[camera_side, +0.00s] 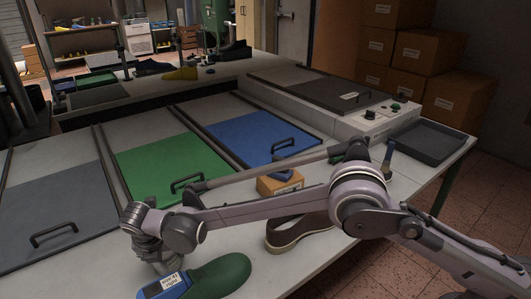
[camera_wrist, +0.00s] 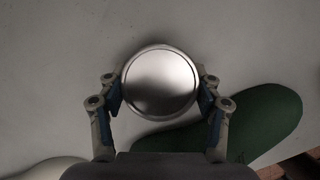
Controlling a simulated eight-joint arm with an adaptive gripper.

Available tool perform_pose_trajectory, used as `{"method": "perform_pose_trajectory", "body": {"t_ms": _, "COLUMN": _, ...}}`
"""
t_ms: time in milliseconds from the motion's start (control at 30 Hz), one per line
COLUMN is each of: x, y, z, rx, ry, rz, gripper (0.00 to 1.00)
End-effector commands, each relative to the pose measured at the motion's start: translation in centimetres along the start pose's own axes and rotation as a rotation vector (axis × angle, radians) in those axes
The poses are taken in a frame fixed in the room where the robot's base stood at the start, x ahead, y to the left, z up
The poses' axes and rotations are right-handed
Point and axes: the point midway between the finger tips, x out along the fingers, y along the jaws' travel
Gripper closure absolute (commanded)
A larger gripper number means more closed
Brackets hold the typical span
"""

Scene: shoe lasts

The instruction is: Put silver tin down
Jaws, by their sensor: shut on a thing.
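The silver tin (camera_wrist: 160,82) shows from above in the wrist view as a round, shiny lid with a raised rim. My gripper (camera_wrist: 161,95) is shut on it, one finger against each side. The pale tabletop (camera_wrist: 50,70) lies beneath; I cannot tell whether the tin touches it. In the side view my gripper (camera_side: 165,268) points down at the near left of the table, behind the green shoe last. The tin cannot be made out there.
A green shoe last (camera_side: 222,275) with a blue, labelled end lies close beside my gripper; it also shows in the wrist view (camera_wrist: 255,122). A brown shoe (camera_side: 290,234) and a small orange box (camera_side: 278,184) stand farther right. Grey, green (camera_side: 165,160) and blue (camera_side: 250,137) handled panels lie behind.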

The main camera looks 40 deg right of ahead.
Motion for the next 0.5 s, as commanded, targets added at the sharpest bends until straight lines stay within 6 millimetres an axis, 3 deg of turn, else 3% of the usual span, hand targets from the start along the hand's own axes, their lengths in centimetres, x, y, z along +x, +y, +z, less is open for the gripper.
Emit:
{"method": "perform_pose_trajectory", "body": {"t_ms": 233, "x": 0.24, "y": -0.01, "z": -0.06, "rx": 0.000, "ry": -0.001, "rz": 0.000, "gripper": 0.92}}
{"method": "perform_pose_trajectory", "body": {"t_ms": 267, "x": 0.28, "y": 0.00, "z": -0.10, "rx": 0.000, "ry": 0.000, "rz": 0.000, "gripper": 0.26}}
{"method": "perform_pose_trajectory", "body": {"t_ms": 300, "x": 0.27, "y": 0.00, "z": -0.10, "rx": 0.000, "ry": 0.000, "rz": 0.000, "gripper": 0.15}}
{"method": "perform_pose_trajectory", "body": {"t_ms": 500, "x": 0.24, "y": -0.01, "z": -0.09, "rx": 0.000, "ry": 0.000, "rz": 0.000, "gripper": 0.12}}
